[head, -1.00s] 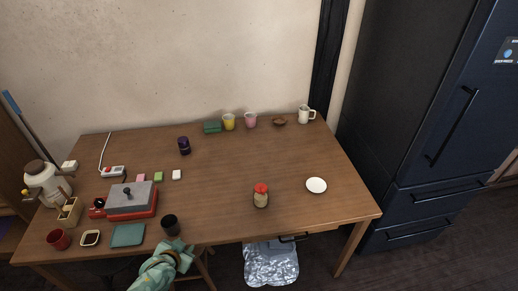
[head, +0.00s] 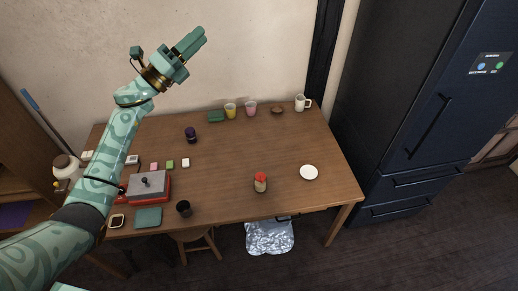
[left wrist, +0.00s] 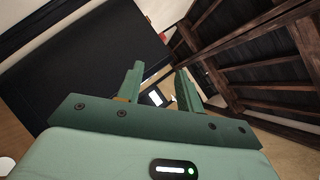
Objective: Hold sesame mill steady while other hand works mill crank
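A small jar with a red top and tan contents (head: 260,183) stands upright near the front edge of the table, right of centre; it looks like the sesame mill. I cannot make out a crank on it. My left gripper (head: 197,40) is raised high in front of the wall, far from the jar. In the left wrist view its two fingers (left wrist: 160,82) stand apart with nothing between them, so it is open. My right gripper does not show in any view.
The wooden table (head: 235,160) has free room around the jar. A white plate (head: 309,172) lies to its right, a dark cup (head: 184,208) to its left. A red and grey device (head: 149,186) stands further left. Cups line the back edge. A dark fridge (head: 430,110) stands at right.

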